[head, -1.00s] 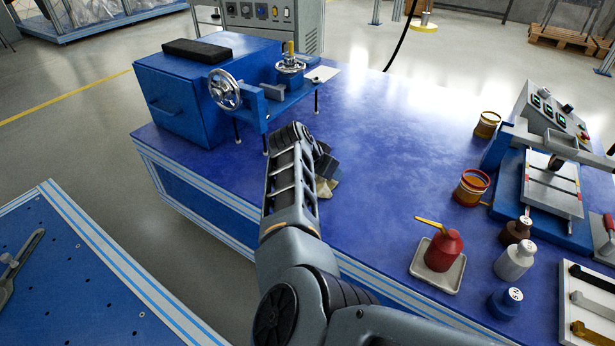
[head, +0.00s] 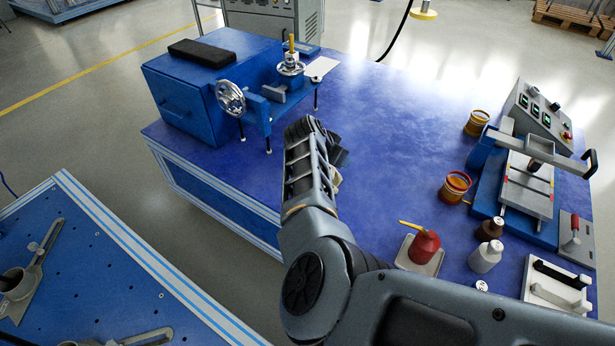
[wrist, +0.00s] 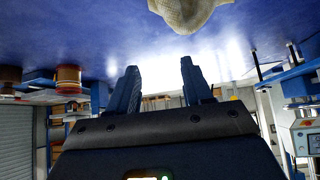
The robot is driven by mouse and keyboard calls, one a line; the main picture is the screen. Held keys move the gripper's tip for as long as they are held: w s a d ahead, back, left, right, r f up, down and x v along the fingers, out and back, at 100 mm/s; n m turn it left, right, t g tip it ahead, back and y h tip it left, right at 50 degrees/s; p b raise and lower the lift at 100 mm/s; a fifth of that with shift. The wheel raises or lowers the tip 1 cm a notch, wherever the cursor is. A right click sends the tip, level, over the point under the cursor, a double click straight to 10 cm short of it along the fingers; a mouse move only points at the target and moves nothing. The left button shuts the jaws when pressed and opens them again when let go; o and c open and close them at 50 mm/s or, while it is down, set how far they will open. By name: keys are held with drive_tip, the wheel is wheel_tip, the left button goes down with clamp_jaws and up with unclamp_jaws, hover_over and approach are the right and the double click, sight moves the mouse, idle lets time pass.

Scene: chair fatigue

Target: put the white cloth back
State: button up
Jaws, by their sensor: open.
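The cloth is a crumpled off-white bundle (wrist: 190,12) at the top edge of the wrist view, against the blue tabletop. In the head view only a small pale edge of it (head: 337,180) shows beside my arm; the rest is hidden behind the arm. My gripper (wrist: 160,65) is open, with nothing between its two dark fingers. The cloth appears apart from the fingertips in the wrist view. In the head view my gripper (head: 332,150) is over the blue table (head: 390,130), largely covered by my own wrist.
A blue machine with handwheels (head: 232,97) stands at the table's back left. A tray with a red oil can (head: 424,246), bottles (head: 485,258), orange-brown tins (head: 455,187) and a press (head: 527,185) are to the right. The table's middle is clear. Another blue bench (head: 90,265) is at left.

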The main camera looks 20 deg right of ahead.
drive_tip(key=shift+w+a, duration=0.3)
drive_tip(key=shift+w, duration=0.05)
drive_tip(key=shift+c, duration=1.4)
drive_tip(key=shift+w+a+r, duration=0.15)
drive_tip(key=shift+w+a, duration=0.4)
drive_tip(key=shift+w, duration=0.05)
drive_tip(key=shift+w+a+r, duration=0.15)
drive_tip(key=shift+w+a, duration=0.35)
drive_tip(key=shift+w, duration=0.05)
drive_tip(key=c, duration=0.4)
drive_tip(key=shift+s+d+f, duration=0.1)
drive_tip(key=shift+f, duration=0.5)
clamp_jaws()
drive_tip(key=shift+f, duration=0.8)
